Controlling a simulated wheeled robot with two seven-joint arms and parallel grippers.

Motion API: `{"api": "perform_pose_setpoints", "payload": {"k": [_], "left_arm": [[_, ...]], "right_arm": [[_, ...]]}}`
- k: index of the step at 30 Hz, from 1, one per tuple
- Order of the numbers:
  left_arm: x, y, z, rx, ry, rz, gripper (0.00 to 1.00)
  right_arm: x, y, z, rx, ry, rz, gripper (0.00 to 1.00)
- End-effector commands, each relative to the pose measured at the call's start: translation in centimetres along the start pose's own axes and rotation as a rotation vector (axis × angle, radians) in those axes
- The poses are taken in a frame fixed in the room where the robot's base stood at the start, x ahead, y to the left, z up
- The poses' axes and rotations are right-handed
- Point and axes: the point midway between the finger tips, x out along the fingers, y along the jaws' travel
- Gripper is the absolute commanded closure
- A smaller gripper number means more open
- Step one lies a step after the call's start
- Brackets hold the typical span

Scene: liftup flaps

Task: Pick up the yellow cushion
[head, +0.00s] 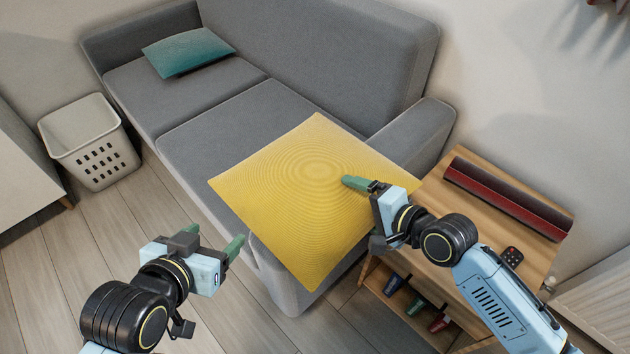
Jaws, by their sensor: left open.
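The yellow cushion (290,190) is a large square with fine ring ridges, in the middle of the head view. It covers the right end of the sofa seat and part of the sofa's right arm, and looks raised and slightly tilted. My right gripper (362,187) is at its right side, shut on it, with one green finger across the top face. The other finger is hidden by the cushion. My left gripper (213,240) is open and empty, to the left of the cushion's lower left edge and apart from it.
A grey sofa (215,120) stands behind, with a teal cushion (188,51) at its left. A white basket (90,140) is at left. Floor at lower left is clear.

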Motion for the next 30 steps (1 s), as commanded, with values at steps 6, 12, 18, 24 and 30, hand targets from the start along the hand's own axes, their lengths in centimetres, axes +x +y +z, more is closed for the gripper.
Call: {"api": "perform_pose_setpoints", "payload": {"k": [6, 12, 18, 24, 30], "left_arm": [[0.0, 0.0, 0.0, 0.0, -0.001, 0.0, 0.31], [0.0, 0.0, 0.1, 0.0, -0.002, 0.0, 0.31], [0.0, 0.0, 0.1, 0.0, -0.009, 0.0, 0.31], [-0.5, -0.5, 1.9, -0.003, -0.112, -0.011, 0.31], [-1.8, -1.1, 5.0, -0.008, -0.302, -0.026, 0.31]], "right_arm": [[0.0, 0.0, 0.0, 0.0, 0.0, 0.0, 0.42], [0.0, -0.1, 0.0, 0.0, 0.001, -0.003, 0.49], [-0.1, -0.2, 0.0, 0.0, 0.0, -0.003, 0.49], [-0.4, -0.9, 0.0, 0.0, 0.0, -0.004, 0.49], [-1.0, -2.2, 0.0, 0.0, 0.0, -0.005, 0.49]]}}
